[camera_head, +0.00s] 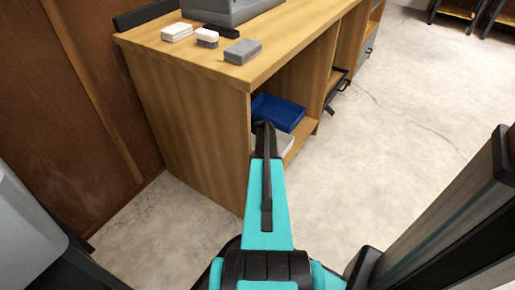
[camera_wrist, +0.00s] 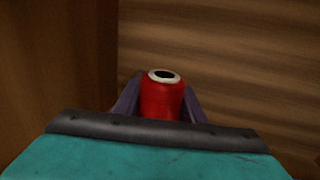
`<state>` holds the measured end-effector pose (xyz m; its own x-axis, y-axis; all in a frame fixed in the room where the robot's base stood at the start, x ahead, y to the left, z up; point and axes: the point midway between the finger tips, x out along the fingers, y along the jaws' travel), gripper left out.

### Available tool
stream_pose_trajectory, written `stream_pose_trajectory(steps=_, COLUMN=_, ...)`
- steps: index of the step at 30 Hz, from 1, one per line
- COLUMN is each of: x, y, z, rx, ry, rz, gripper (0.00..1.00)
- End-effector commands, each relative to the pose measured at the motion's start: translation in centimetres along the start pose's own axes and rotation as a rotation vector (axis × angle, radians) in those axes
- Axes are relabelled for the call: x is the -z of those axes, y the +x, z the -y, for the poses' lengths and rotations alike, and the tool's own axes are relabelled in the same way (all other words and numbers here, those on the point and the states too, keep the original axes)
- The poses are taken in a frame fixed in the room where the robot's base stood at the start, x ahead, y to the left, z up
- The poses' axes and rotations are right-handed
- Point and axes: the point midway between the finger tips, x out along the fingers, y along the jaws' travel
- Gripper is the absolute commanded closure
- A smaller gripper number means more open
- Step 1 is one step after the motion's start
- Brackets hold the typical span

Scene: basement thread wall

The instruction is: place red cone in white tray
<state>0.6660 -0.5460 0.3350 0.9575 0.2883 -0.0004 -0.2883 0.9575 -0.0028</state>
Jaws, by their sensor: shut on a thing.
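The red cone (camera_wrist: 162,99) is a spool of red thread with a pale rim and dark hole at its top. It stands between the two fingers of my gripper (camera_wrist: 160,104) in the wrist view, and the gripper is shut on it. In the head view my arm reaches into the open shelf of a wooden cabinet and hides the gripper and the cone. A pale, whitish flat thing (camera_head: 286,144), perhaps the white tray, shows just right of my arm on the shelf. Most of it is hidden by my arm.
A blue tray (camera_head: 278,109) lies farther back on the shelf. The wooden cabinet (camera_head: 195,110) has its side wall left of my arm and its top above. Grey and white blocks (camera_head: 242,51) and a grey case (camera_head: 225,12) sit on top.

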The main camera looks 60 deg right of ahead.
Motion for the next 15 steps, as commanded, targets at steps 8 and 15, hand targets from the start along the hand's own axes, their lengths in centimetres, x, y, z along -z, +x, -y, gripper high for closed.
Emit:
stream_pose_trajectory(steps=8, x=0.0, y=-0.7, z=0.5, rx=0.009, ry=0.000, rz=0.001, gripper=0.89)
stream_pose_trajectory(steps=15, x=0.2, y=-2.7, z=0.2, rx=0.023, ry=0.001, rz=-0.001, gripper=0.89)
